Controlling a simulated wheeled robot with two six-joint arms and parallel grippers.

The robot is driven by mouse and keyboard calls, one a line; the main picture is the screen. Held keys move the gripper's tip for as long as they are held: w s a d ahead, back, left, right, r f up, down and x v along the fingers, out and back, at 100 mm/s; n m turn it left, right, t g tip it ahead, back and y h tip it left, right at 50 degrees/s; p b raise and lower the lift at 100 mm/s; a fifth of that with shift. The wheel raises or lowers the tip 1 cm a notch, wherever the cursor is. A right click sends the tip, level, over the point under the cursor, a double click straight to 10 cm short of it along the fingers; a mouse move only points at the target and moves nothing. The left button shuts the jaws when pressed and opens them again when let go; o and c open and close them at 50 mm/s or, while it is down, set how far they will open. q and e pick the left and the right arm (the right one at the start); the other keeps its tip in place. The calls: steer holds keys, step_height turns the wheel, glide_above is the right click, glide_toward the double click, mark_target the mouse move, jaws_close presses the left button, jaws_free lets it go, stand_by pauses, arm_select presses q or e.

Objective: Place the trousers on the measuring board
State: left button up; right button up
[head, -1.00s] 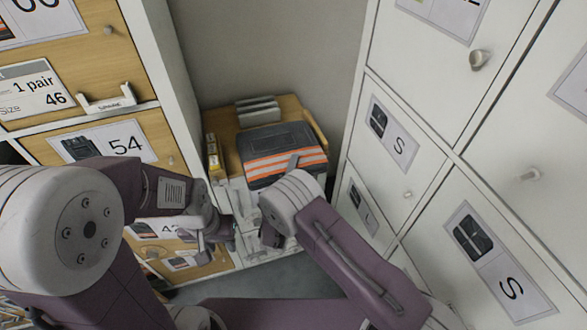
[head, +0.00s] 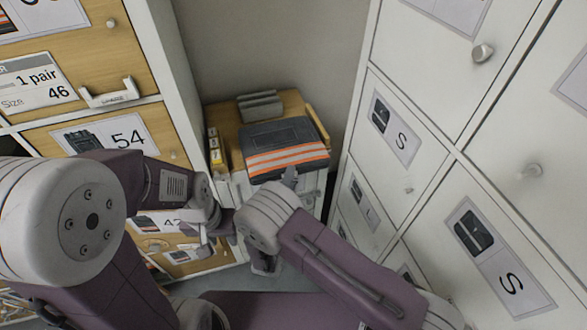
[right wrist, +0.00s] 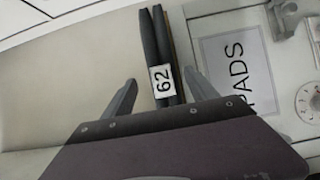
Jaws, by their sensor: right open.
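The folded dark grey trousers (head: 285,135) lie flat on a wooden top at the back, with orange and silver stripes along the near side. In the right wrist view their dark folded edge carries a "62" label (right wrist: 162,80). My right gripper (head: 290,176) is at their near edge; in the right wrist view (right wrist: 161,78) its fingers are spread and empty, one on each side of the label in the picture. My left gripper (head: 226,232) hangs lower left, apart from the trousers; its fingers are unclear. I cannot tell whether the wooden top (head: 222,114) is the measuring board.
A grey ridged block (head: 259,106) stands behind the trousers, and a yellow item (head: 215,150) to their left. Wooden drawers (head: 100,130) close in the left side, white lockers (head: 400,150) the right. A "PADS" label (right wrist: 235,70) is on a white front.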

steer(key=s, duration=0.4)
steer(key=shift+s+a, duration=0.1)
steer(key=shift+a, duration=0.3)
steer(key=s+d+r+m+g+h, duration=0.1)
steer(key=d+m+g+h, duration=0.15)
steer(key=d, duration=0.45)
steer(key=s+d+m+g+h, duration=0.1)
steer(key=d+m+g+h, duration=0.1)
steer(key=d+g+h, duration=0.3)
steer(key=s+d+r+m+g+h, duration=0.1)
steer(key=s+d+m+g, duration=0.15)
steer(key=d, duration=0.55)
steer(key=s+d+f+m+g+y, duration=0.1)
steer(key=s+d+m+g+y, duration=0.15)
steer(key=s+g, duration=0.3)
steer(key=s+d+f+m+g+y, duration=0.1)
steer(key=s+d+m+g+y, duration=0.2)
steer(key=s, duration=0.4)
steer(key=w+a+r+m+t+y, duration=0.2)
steer(key=a+m+y, duration=0.1)
steer(key=a+y, duration=0.2)
steer(key=shift+w+r+y, duration=0.15)
steer(key=shift+r+y, duration=0.05)
steer(key=shift+y, duration=0.6)
